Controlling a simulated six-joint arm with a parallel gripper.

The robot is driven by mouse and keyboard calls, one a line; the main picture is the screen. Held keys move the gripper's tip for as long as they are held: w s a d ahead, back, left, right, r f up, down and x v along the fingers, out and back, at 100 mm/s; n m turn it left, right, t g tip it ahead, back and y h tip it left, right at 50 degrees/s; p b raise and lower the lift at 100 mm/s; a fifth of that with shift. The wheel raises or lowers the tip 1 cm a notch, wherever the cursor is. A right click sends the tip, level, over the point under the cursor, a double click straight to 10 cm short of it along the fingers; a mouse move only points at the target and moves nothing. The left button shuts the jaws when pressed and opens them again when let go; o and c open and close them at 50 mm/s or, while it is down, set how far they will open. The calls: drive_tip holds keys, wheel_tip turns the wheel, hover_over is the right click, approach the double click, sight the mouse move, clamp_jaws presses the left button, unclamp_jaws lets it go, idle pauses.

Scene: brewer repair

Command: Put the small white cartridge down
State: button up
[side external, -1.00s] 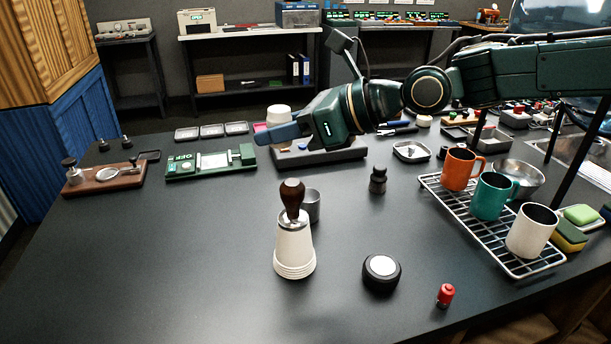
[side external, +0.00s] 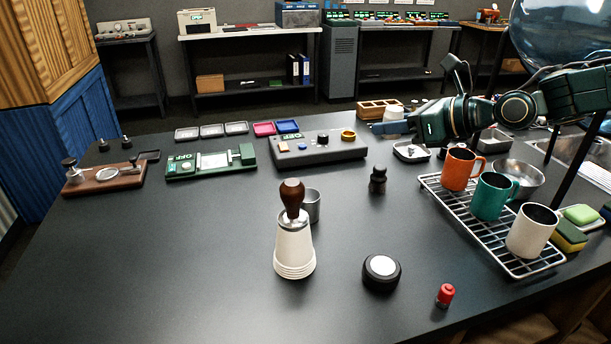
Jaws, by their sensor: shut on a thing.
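The small white cartridge (side external: 393,113) is at the back of the table, right of centre. My gripper (side external: 380,127) comes in from the right and is shut on it, with blue-grey fingers in front of its lower part. The cartridge appears upright. A wooden tray with compartments (side external: 366,110) is right beside or behind the cartridge. I cannot tell whether the cartridge's base touches the tray or the table, because the fingers hide it.
A grey console (side external: 290,155) with a yellow ring lies left of my gripper. A small square dish (side external: 398,155) is just in front. A dark knobbed piece (side external: 377,180) and a mug rack (side external: 455,212) stand nearer. The front left table is clear.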

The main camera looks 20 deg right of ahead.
hover_over(376, 223)
wheel_tip(376, 223, down, 17)
drive_tip(key=shift+f, duration=0.1)
idle(0.7)
drive_tip(key=shift+f, duration=1.9)
drive_tip(key=shift+f, duration=0.15)
drive_tip(key=o, duration=1)
drive_tip(key=shift+r, duration=0.2)
drive_tip(key=shift+v, duration=6)
